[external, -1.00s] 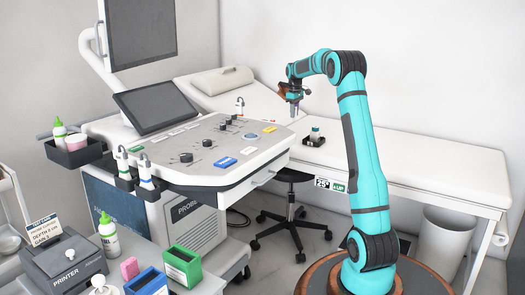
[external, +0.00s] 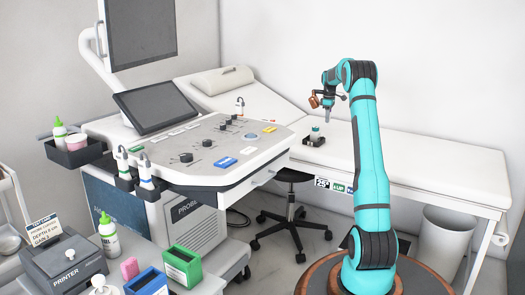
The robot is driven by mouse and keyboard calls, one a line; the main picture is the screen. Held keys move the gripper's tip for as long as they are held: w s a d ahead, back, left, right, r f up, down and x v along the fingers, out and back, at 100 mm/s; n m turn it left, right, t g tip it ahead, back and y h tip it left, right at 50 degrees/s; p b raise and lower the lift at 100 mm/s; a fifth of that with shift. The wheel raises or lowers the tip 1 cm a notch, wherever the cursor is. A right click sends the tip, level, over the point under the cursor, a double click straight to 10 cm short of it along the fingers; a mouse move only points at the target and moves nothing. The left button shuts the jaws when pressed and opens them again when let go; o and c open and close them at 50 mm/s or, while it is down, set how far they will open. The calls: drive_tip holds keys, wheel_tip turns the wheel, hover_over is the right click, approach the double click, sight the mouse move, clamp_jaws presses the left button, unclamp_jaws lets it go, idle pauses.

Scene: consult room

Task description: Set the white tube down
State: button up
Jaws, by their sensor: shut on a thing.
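The white couch (external: 420,165) has bare room right of the tray. An ultrasound console (external: 200,150) with probes stands to the left. A black stool (external: 292,205) is below the couch edge, and a white bin (external: 445,245) stands at the right.

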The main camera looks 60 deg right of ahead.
drive_tip(key=shift+f, duration=2.5)
drive_tip(key=o, duration=1)
drive_tip(key=shift+f, duration=0.1)
drive_tip(key=shift+c, duration=0.2)
wheel_tip(320, 180, up, 12)
drive_tip(key=shift+r, duration=0.15)
drive_tip(key=shift+a, duration=0.1)
